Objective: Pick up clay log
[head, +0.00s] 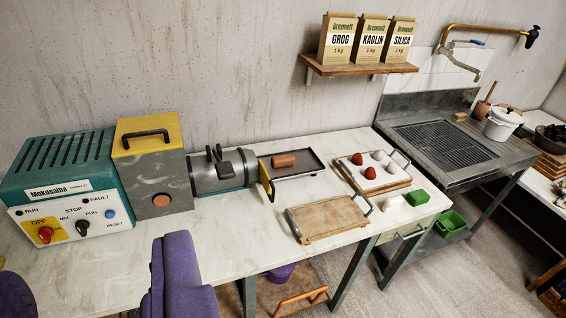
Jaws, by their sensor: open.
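The clay log (283,160) is a short reddish-brown cylinder. It lies on its side near the far edge of a dark shallow tray (300,171) on the worktable, just right of the grey metal barrel. My gripper (87,262) shows as two purple jaws at the lower left, cut off by the picture's edge. The jaws stand wide apart with only bare tabletop seen between them. My gripper is well to the left of the clay log and nearer the camera.
A teal control box (62,185), a yellow-topped grey block (153,165) and the metal barrel (220,172) stand left of the tray. A wooden board (328,218) lies in front right. A rack with several balls (372,172) stands further right. The front left tabletop is clear.

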